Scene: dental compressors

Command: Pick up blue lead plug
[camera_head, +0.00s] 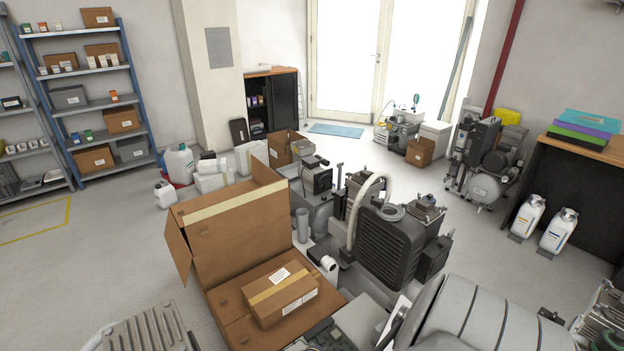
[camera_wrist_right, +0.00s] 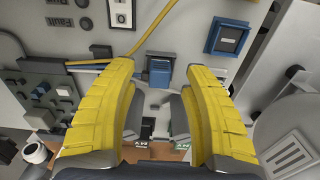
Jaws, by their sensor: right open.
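In the right wrist view, my right gripper (camera_wrist_right: 160,84) has its two yellow-padded fingers apart, with nothing held between them. A small blue block (camera_wrist_right: 159,71), which looks like the blue lead plug, shows in the gap between the fingertips, against a grey panel (camera_wrist_right: 180,20). The fingers look clear of it on both sides; how far it lies beyond the tips I cannot tell. I cannot make out the plug or either gripper in the head view.
In the head view, an open cardboard box (camera_head: 225,230) stands close to compressor machinery (camera_head: 390,250). Open floor lies at left.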

